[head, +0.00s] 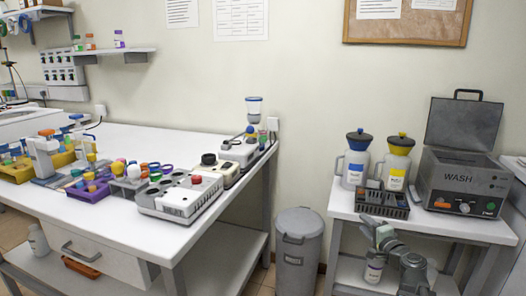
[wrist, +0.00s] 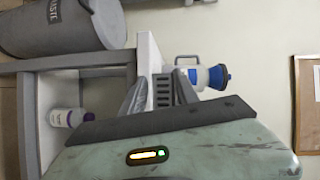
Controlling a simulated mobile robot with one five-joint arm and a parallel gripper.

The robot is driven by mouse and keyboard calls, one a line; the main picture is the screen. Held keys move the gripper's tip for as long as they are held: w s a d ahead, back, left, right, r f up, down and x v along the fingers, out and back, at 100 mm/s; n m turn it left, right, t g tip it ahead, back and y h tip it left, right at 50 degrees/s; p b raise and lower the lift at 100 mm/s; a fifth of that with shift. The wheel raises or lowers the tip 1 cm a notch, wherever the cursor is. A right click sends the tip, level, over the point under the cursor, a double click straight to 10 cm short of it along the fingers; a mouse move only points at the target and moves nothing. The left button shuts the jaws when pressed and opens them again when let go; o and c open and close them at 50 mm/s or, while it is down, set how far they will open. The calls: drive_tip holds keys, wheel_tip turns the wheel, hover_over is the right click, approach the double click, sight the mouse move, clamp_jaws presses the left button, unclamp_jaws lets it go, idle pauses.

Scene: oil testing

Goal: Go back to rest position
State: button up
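My gripper (head: 376,228) is in front of the right-hand white table (head: 440,224), with my grey-green arm below it. In the wrist view my gripper (wrist: 160,91) shows two dark grey fingers apart, with the rack behind the gap. I see nothing held between them. The wrist picture is turned on its side.
The right-hand table carries a dark rack (head: 384,199), a blue-capped jug (head: 354,168), a yellow-capped jug (head: 395,172) and a WASH machine (head: 463,182) with raised lid. A white bottle (head: 374,268) stands on the lower shelf. A grey waste bin (head: 298,250) stands left. The long workbench (head: 120,136) is crowded.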

drive_tip(key=s+a+f+n+g+y, duration=0.15)
drive_tip(key=a+f+n+g, duration=0.3)
drive_tip(key=a, duration=0.95)
drive_tip(key=s+a+f+n+g+y, duration=0.1)
drive_tip(key=a+f+n+g+y, duration=0.35)
drive_tip(key=a, duration=0.85)
drive_tip(key=s+a+f+n+g+h, duration=0.35)
drive_tip(key=s+f, duration=0.25)
drive_tip(key=f, duration=0.2)
drive_tip(key=s+d+f+n+g+h, duration=0.2)
drive_tip(key=s+d+f+g+h, duration=0.25)
drive_tip(key=s+d, duration=0.45)
wheel_tip(320, 180, up, 34)
drive_tip(key=a+p, duration=0.1)
drive_tip(key=p, duration=3.2)
drive_tip(key=shift+t+p, duration=0.3)
drive_tip(key=shift+s, duration=0.1)
